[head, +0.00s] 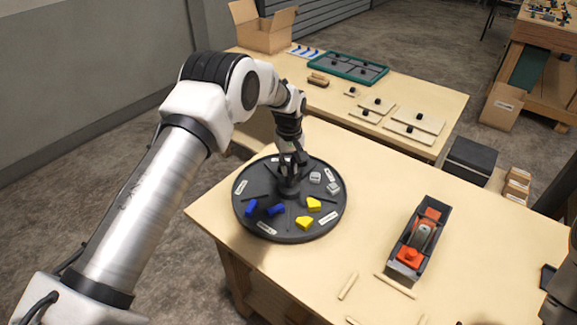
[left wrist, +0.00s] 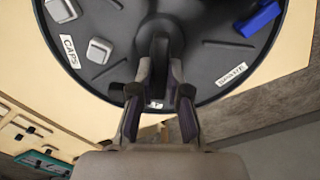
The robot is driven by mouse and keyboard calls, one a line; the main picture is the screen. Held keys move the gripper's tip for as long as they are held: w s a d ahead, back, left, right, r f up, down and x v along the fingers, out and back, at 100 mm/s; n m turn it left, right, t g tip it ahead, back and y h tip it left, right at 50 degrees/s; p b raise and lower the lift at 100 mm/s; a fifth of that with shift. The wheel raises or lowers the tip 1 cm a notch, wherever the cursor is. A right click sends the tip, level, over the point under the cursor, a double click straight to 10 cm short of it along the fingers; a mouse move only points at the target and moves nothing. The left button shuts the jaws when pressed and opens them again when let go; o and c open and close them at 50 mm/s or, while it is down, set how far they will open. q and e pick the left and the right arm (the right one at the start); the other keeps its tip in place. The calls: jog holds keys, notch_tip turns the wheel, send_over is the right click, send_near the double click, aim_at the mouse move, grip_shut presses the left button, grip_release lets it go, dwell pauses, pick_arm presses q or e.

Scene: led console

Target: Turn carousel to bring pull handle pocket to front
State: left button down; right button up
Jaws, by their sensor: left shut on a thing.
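The carousel (head: 247,215) is a round dark grey turntable with raised dividers, a central hub and white labels, near the table's left corner. Its pockets hold blue pieces (head: 276,210), yellow pieces (head: 305,223) and light grey caps (head: 333,188). In the left wrist view, one label reads CAPS (left wrist: 69,47); another label (left wrist: 231,74) near a blue piece (left wrist: 261,18) is too small to read surely. My left gripper (left wrist: 160,105) is shut on the carousel's dark central knob (left wrist: 158,55). Dark parts at the head view's right edge may belong to my right arm; its jaws cannot be made out.
A dark tray (head: 408,268) with an orange and grey assembly stands right of the carousel. Thin wooden strips (head: 348,287) lie at the front. A second table behind holds a green-framed board (head: 340,67), knobbed panels and an open cardboard box (head: 263,36). The table between carousel and tray is clear.

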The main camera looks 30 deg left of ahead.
pick_arm(q)
jog(key=c, duration=1.1)
grip_release()
jog(key=shift+s+d+f, duration=0.1)
jog(key=shift+s+f, duration=0.2)
jog(key=shift+c, duration=0.2)
jog(key=shift+w+r, duration=0.1)
jog(key=shift+w, duration=0.05)
jog(key=shift+w+r, duration=0.1)
jog(key=shift+r, duration=0.15)
notch_tip(320, 180, up, 12)
jog(key=shift+f, duration=0.25)
jog(key=shift+f, duration=0.1)
